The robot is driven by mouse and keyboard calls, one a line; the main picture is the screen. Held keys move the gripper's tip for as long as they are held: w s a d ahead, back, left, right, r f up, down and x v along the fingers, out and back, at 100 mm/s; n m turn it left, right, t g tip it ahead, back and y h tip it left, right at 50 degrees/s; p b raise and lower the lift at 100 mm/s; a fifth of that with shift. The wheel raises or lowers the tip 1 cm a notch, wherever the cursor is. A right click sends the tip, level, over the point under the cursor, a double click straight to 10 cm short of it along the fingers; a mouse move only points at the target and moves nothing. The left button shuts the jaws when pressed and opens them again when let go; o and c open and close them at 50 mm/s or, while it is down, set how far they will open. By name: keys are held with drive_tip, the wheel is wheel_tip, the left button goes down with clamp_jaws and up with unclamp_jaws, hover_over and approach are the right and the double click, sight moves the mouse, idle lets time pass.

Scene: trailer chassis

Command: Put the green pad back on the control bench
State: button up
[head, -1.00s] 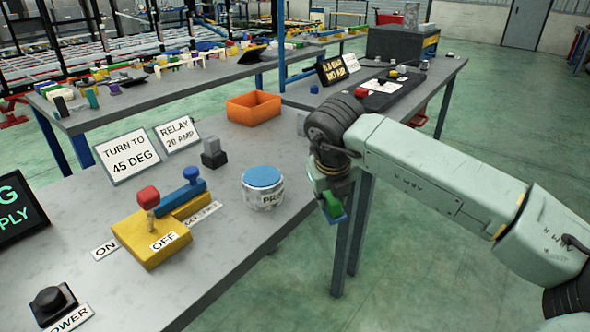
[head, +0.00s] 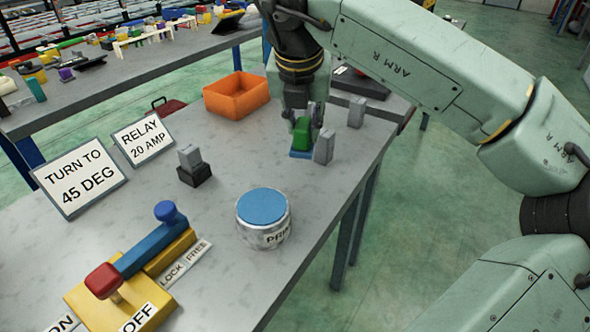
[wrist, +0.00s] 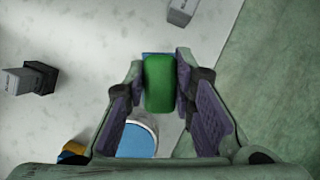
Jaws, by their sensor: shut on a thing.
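My gripper (head: 300,128) is shut on the green pad (head: 302,136), which has a blue plate (head: 300,154) under it. The pad is upright and over the control bench (head: 225,150), near its right edge. I cannot tell whether the plate touches the bench top. In the wrist view the pad (wrist: 160,84) sits between the two fingers (wrist: 160,95), with a bit of blue showing at its far end. One small grey block (head: 323,147) stands close to the right of the pad, and another (head: 357,112) stands farther back.
A silver drum with a blue top (head: 263,216) stands in front of the pad. An orange bin (head: 237,96) is behind left. A grey block on a black base (head: 193,165), sign cards (head: 80,178) and a yellow lever unit (head: 130,270) are to the left. Open floor lies right.

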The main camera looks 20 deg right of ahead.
sight(304, 144)
wheel_tip(304, 144, down, 4)
drive_tip(key=shift+s+f+b, duration=0.15)
drive_tip(key=shift+b, duration=0.95)
wheel_tip(304, 144, down, 6)
drive_tip(key=shift+r+b, duration=0.2)
drive_tip(key=shift+b, duration=0.95)
drive_tip(key=shift+r, duration=0.1)
drive_tip(key=o, duration=0.6)
drive_tip(key=shift+c, duration=0.2)
drive_tip(key=o, duration=0.5)
